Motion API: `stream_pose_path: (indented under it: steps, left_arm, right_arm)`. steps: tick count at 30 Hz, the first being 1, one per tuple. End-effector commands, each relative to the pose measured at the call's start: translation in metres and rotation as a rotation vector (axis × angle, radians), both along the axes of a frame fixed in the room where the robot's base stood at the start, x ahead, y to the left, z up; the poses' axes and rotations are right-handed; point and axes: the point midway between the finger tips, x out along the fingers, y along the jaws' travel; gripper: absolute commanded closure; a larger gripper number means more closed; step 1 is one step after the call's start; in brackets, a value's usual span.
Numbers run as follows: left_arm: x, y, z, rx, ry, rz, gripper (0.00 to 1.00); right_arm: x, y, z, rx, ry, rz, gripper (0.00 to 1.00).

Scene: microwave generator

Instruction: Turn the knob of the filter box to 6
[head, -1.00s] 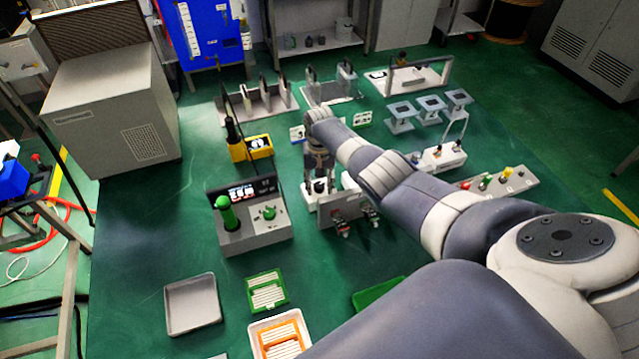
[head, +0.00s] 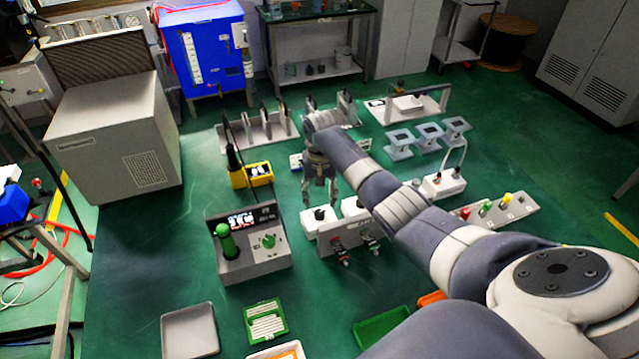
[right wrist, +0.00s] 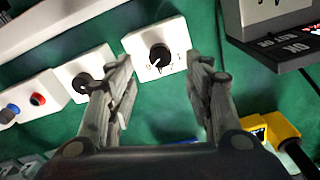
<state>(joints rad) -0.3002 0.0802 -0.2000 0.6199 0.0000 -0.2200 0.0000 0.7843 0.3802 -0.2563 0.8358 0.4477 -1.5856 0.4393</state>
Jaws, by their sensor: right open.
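Two white boxes with black knobs stand side by side; I cannot tell from labels which is the filter box. The nearer one to the console (head: 320,219) sits just below my right gripper (head: 321,198) in the head view. In the right wrist view its black knob (right wrist: 160,55) shows between and beyond the open fingers of my right gripper (right wrist: 164,80), not touched by them. A white pointer on it aims to the lower left; the dial figures are too small to read. The second white box (right wrist: 84,72) is partly hidden by a finger. My left gripper is out of view.
A grey console (head: 249,255) with a green handle and a display stands left of the boxes. A yellow device (head: 250,175) is behind it. A panel with connectors (head: 345,240) stands in front of the boxes. Trays (head: 190,332) lie at the front.

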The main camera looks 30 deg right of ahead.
Motion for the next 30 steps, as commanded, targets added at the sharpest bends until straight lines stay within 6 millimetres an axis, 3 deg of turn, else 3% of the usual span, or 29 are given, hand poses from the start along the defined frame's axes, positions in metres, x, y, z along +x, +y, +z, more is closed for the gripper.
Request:
stream_pose_path:
  steps: [6, 10, 30]
  left_arm:
    - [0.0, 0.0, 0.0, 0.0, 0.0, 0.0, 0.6]
    - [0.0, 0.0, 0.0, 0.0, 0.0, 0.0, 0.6]
    - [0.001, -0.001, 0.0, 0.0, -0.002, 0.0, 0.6]
  right_arm:
    - [0.001, 0.0, 0.035, 0.0, -0.002, 0.001, 0.53]
    - [0.0, 0.0, 0.046, 0.0, -0.001, 0.0, 0.53]
    - [0.0, 0.0, 0.049, 0.0, 0.001, 0.0, 0.53]
